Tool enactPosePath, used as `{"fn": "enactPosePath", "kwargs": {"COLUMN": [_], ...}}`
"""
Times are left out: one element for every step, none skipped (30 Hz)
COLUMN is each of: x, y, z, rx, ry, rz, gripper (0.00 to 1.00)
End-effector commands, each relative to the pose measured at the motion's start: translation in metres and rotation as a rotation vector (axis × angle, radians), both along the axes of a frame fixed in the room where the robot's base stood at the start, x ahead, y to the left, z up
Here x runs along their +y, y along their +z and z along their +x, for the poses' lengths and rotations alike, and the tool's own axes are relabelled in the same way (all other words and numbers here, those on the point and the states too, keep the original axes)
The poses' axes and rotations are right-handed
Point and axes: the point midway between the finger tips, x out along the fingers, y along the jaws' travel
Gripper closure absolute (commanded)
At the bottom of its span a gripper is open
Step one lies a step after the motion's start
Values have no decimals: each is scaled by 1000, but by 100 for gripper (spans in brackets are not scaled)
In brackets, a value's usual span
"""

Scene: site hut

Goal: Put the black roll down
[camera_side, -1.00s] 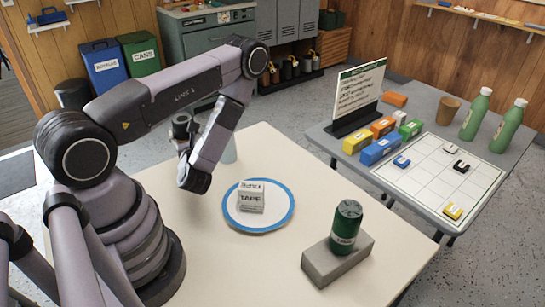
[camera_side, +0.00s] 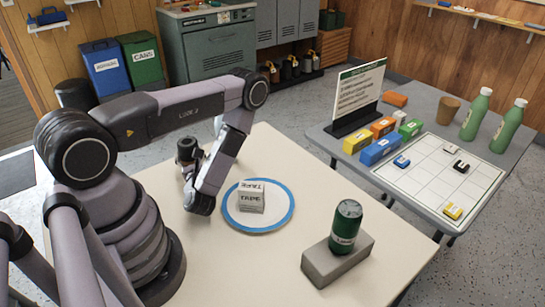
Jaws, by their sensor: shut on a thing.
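I see no black roll that I can make out. My arm reaches over the left part of the cream table (camera_side: 270,165), with its wrist low, left of a blue-rimmed white plate (camera_side: 291,207). A dark rounded piece shows at the wrist; it looks like part of my own arm. The fingers of my gripper do not show, and my wrist and forearm hide the space behind them. A white box marked TAPE (camera_side: 251,201) sits on the plate.
A dark green can (camera_side: 345,228) stands on a grey block (camera_side: 322,265) at the front right. A pale object (camera_side: 218,125) shows partly behind my forearm. A grey side table holds coloured boxes, green bottles (camera_side: 476,114) and a grid board (camera_side: 425,172). The table's front middle is clear.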

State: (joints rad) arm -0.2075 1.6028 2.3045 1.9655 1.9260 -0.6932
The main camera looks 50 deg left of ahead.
Motion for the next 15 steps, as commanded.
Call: {"fn": "enactPosePath", "kwargs": {"x": [0, 0, 0, 0, 0, 0, 0, 0, 0, 0, 0, 0, 0, 0, 0], "y": [-2, -3, -4, -4, -5, -5, -5, -5, -5, -5, -5, -5, -5, -5, -5], "z": [0, 0, 0, 0, 0, 0, 0, 0, 0, 0, 0, 0, 0, 0, 0], "rx": [0, 0, 0, 0, 0, 0, 0, 0, 0, 0, 0, 0, 0, 0, 0], "ry": [0, 0, 0, 0, 0, 0, 0, 0, 0, 0, 0, 0, 0, 0, 0], "rz": [0, 1, 1, 1, 1, 1, 1, 1, 0, 0, 0, 0, 0, 0, 0], "gripper": [80, 80, 80, 80, 80, 80, 80, 80, 34, 30, 26, 21, 17, 13, 13]}}
